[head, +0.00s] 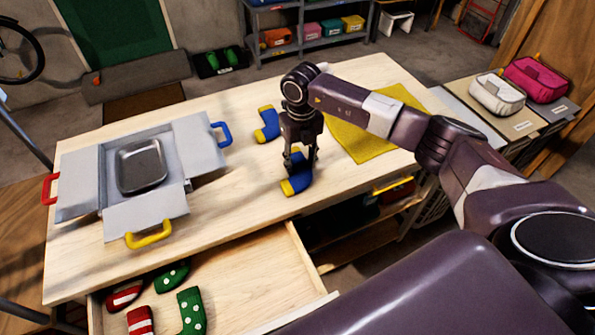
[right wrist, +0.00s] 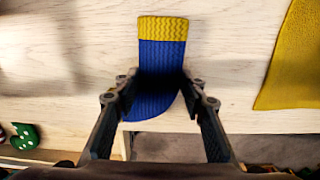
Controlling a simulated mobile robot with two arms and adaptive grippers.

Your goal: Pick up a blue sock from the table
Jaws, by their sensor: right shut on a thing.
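A blue sock with a yellow cuff (head: 299,187) is at the front edge of the wooden table (head: 240,215). My right gripper (head: 300,168) points down over it and is shut on it. In the right wrist view the same sock (right wrist: 160,55) sits between the two fingers of the right gripper (right wrist: 160,88), its yellow cuff beyond the fingertips. I cannot tell whether it is lifted off the table. A second blue sock with yellow ends (head: 267,124) lies farther back on the table, left of my right gripper. My left gripper is not in view.
A grey open box (head: 85,185) with coloured handles and a metal tray (head: 142,166) takes up the table's left. A yellow cloth (head: 365,140) lies at the right. An open drawer (head: 245,285) at the front holds several red and green socks (head: 191,310).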

